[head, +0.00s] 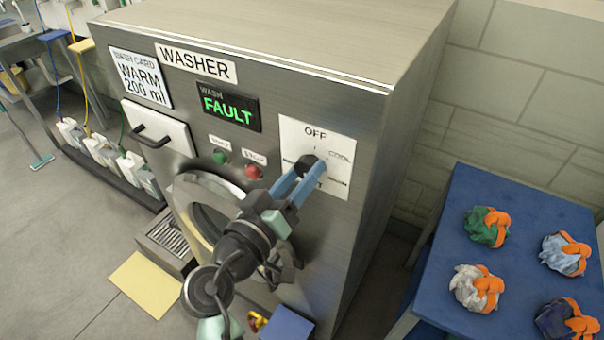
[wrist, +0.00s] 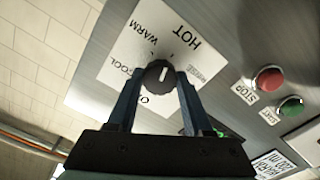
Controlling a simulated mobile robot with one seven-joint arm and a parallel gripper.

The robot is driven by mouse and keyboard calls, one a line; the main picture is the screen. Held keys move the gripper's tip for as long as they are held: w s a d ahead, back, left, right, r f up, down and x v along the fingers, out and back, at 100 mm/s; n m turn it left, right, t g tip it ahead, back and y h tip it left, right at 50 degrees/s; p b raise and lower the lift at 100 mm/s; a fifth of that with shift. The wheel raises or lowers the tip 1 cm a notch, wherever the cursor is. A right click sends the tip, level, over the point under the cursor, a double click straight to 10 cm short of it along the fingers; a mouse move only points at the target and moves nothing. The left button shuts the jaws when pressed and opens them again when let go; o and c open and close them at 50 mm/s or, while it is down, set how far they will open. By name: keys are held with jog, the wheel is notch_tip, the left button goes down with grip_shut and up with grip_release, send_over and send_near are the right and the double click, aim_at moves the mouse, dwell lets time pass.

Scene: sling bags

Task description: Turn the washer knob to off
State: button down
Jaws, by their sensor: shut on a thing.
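The washer (head: 330,75) is a grey metal cabinet with a white dial plate (head: 335,145) on its front. The plate reads OFF at the top in the head view. In the wrist view the plate (wrist: 112,70) is turned over and shows HOT, WARM and COOL, with OFF partly hidden behind a finger. The dark round knob (head: 305,162) sits mid-plate; it also shows in the wrist view (wrist: 158,74) with a small white mark, whose exact setting I cannot tell. My gripper (head: 308,170) has its two blue fingers shut on the knob, one on each side.
A display (head: 228,108) reads WASH FAULT in green. A green start button (head: 220,157) and red stop button (head: 254,172) sit left of the dial. A round door (head: 195,195) is below. A blue table (head: 520,190) with several bundled sling bags stands at right.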

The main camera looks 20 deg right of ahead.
jog(key=n+p, duration=0.1)
jog(key=n, duration=0.2)
jog(key=shift+n, duration=0.4)
jog(key=n+p, duration=0.2)
jog(key=n, duration=0.2)
jog(key=shift+r+n, duration=0.15)
jog(key=shift+n, duration=0.15)
jog(key=n+p, duration=0.2)
jog(key=n, duration=0.2)
jog(key=n+p, duration=0.3)
jog(key=n, duration=0.1)
jog(key=n+p, duration=0.3)
jog(key=n, duration=0.1)
jog(key=shift+n, duration=0.3)
jog(key=n+p, duration=0.2)
jog(key=n, duration=0.1)
jog(key=shift+n+p, duration=0.3)
jog(key=shift+n, duration=0.1)
jog(key=n+p, duration=0.3)
jog(key=n, duration=0.1)
jog(key=shift+n+p, duration=0.95)
jog(key=shift+n, duration=0.85)
